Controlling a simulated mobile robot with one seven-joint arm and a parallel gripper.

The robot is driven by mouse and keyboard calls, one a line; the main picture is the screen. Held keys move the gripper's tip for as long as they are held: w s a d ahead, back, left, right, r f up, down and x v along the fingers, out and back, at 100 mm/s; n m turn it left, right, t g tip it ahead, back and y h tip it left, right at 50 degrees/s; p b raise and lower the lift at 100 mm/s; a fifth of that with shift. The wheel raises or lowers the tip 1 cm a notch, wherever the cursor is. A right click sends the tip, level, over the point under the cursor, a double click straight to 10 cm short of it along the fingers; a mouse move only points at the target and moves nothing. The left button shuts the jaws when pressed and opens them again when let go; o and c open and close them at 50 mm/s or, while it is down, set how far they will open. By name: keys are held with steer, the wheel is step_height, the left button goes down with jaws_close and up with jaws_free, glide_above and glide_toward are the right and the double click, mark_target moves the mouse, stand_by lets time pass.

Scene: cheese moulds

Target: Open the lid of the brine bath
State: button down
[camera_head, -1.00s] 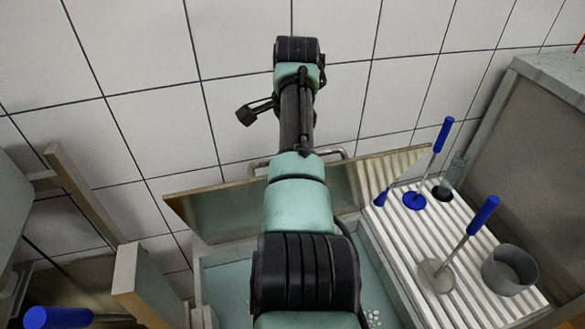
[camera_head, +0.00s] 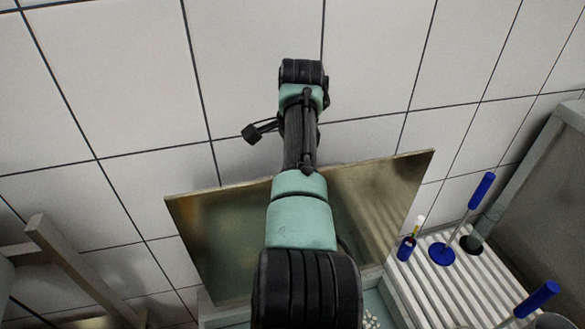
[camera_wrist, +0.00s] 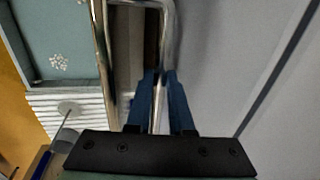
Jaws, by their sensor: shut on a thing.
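The brine bath's lid (camera_head: 230,245) is a shiny metal panel, raised and steeply tilted against the tiled wall behind it. My arm crosses in front of its middle in the head view. My gripper (camera_wrist: 160,85) shows in the wrist view, its blue fingers shut around the lid's chrome handle (camera_wrist: 168,35). The lid's thin edge (camera_wrist: 102,60) runs beside the handle. The brine bath (camera_wrist: 55,45) is uncovered at the left of the wrist view, with pale teal liquid and white clusters. In the head view my arm hides the fingers and handle.
A white ribbed drainboard (camera_head: 435,290) lies right of the bath, with blue-handled tools (camera_head: 470,205) standing on it. A grey box-like unit (camera_head: 545,185) stands at the far right. A wooden frame (camera_head: 75,270) is at the left. The tiled wall (camera_head: 110,100) is close behind the lid.

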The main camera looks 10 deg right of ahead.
steer(key=shift+s+f, duration=0.2)
steer(key=shift+f, duration=0.25)
steer(key=c, duration=1.1)
jaws_free()
steer(key=shift+c, duration=0.2)
steer(key=o, duration=0.3)
steer(key=shift+w+d, duration=0.1)
steer(key=shift+w, duration=0.2)
steer(key=shift+o, duration=0.2)
steer(key=b+v, duration=0.4)
steer(key=v, duration=0.9)
steer(key=shift+b, duration=0.3)
